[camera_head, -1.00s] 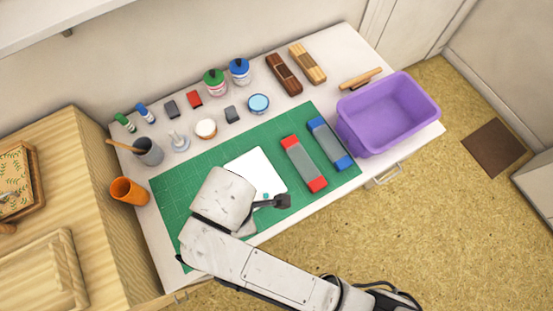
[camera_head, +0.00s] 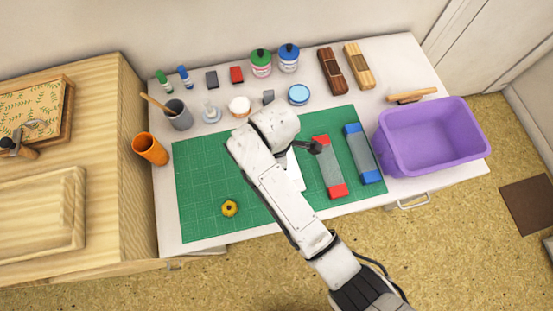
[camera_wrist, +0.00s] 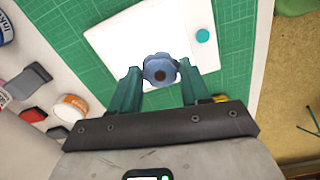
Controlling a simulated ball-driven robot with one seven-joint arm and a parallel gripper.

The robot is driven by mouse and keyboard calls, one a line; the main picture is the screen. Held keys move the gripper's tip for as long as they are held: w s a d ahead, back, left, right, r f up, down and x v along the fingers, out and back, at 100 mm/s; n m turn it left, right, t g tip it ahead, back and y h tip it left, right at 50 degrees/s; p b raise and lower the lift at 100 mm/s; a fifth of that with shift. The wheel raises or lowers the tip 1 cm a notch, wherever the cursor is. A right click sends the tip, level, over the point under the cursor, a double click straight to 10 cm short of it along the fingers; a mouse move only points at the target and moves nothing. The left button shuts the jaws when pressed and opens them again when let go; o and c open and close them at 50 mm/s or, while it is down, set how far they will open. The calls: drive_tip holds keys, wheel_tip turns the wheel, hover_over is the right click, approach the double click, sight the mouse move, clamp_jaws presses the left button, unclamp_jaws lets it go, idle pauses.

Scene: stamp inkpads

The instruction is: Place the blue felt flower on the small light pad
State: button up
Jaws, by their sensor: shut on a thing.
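The blue felt flower (camera_wrist: 160,69), with a dark centre, sits between the fingertips of my gripper (camera_wrist: 160,80) in the wrist view. My gripper is shut on it. Behind it in that view lies the light pad (camera_wrist: 117,40), a flat white square on the green mat; I cannot tell the height between them. In the head view my gripper (camera_head: 312,147) is beside the red-ended inkpad, my arm covers most of the light pad (camera_head: 295,175), and the flower is not discernible.
A yellow flower (camera_head: 229,208) lies on the green mat (camera_head: 200,185). Red-ended (camera_head: 328,168) and blue-ended (camera_head: 362,153) inkpads lie right of my gripper. A purple bin (camera_head: 432,135) stands at the right. Several pots and blocks line the back. The mat's left part is mostly clear.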

drive_tip(key=shift+w+f, duration=0.2)
drive_tip(key=shift+f, duration=0.05)
drive_tip(key=shift+w+d+f+p, duration=0.1)
drive_tip(key=shift+f+p, duration=0.25)
drive_tip(key=shift+f, duration=1.35)
drive_tip(key=shift+f, duration=0.15)
drive_tip(key=o, duration=1)
wheel_tip(320, 180, up, 12)
drive_tip(key=shift+r, duration=0.2)
